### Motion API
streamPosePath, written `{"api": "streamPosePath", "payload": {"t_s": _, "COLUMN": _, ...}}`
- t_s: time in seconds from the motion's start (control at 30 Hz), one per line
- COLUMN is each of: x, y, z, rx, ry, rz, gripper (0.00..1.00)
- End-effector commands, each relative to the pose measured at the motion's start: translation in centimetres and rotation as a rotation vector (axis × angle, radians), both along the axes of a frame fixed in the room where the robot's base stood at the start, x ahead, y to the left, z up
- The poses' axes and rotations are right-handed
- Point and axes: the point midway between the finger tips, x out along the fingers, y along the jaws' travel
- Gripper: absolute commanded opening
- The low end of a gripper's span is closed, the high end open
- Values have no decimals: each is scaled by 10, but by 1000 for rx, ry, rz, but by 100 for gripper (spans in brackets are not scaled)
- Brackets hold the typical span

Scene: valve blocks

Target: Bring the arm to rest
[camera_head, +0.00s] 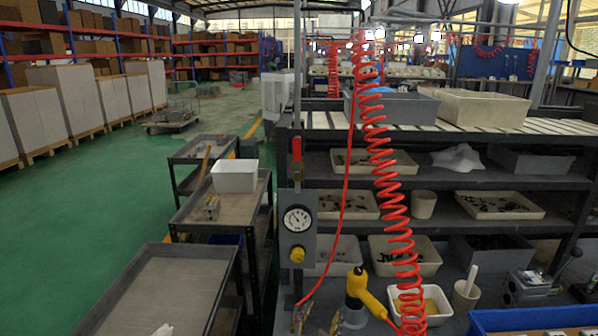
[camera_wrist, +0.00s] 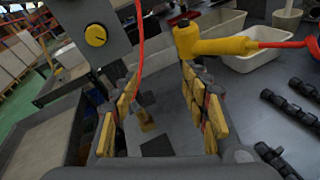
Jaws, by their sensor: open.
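My gripper (camera_wrist: 160,88) shows in the wrist view with its yellow-padded fingers spread apart. No object is held between them. A small brass-and-grey piece (camera_wrist: 145,118) shows beyond the gap, above or on the grey work surface; I cannot tell whether it touches the surface. In the head view, the arm's pose is not clear, and most of the arm is out of the picture.
A yellow power tool (camera_wrist: 215,45) stands close beyond the right finger; it also shows in the head view (camera_head: 369,298). A red coiled hose (camera_head: 385,160) hangs above. A gauge panel (camera_head: 297,225) stands left of the tool. Dark parts (camera_wrist: 290,105) lie at right.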

Motion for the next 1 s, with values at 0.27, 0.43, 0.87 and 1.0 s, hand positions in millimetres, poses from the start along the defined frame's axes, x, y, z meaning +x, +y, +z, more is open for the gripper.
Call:
{"api": "streamPosePath", "payload": {"t_s": 0.27, "x": -73, "y": -90, "z": -26, "rx": 493, "ry": 116, "rz": -496, "gripper": 46}}
{"api": "streamPosePath", "payload": {"t_s": 0.43, "x": -130, "y": -121, "z": -32, "rx": 825, "ry": 144, "rz": -822, "gripper": 46}}
{"api": "streamPosePath", "payload": {"t_s": 0.87, "x": -231, "y": -101, "z": 18, "rx": 1750, "ry": 108, "rz": -1511, "gripper": 46}}
{"api": "streamPosePath", "payload": {"t_s": 1.0, "x": -238, "y": -97, "z": 59, "rx": 2007, "ry": 60, "rz": -1597, "gripper": 46}}
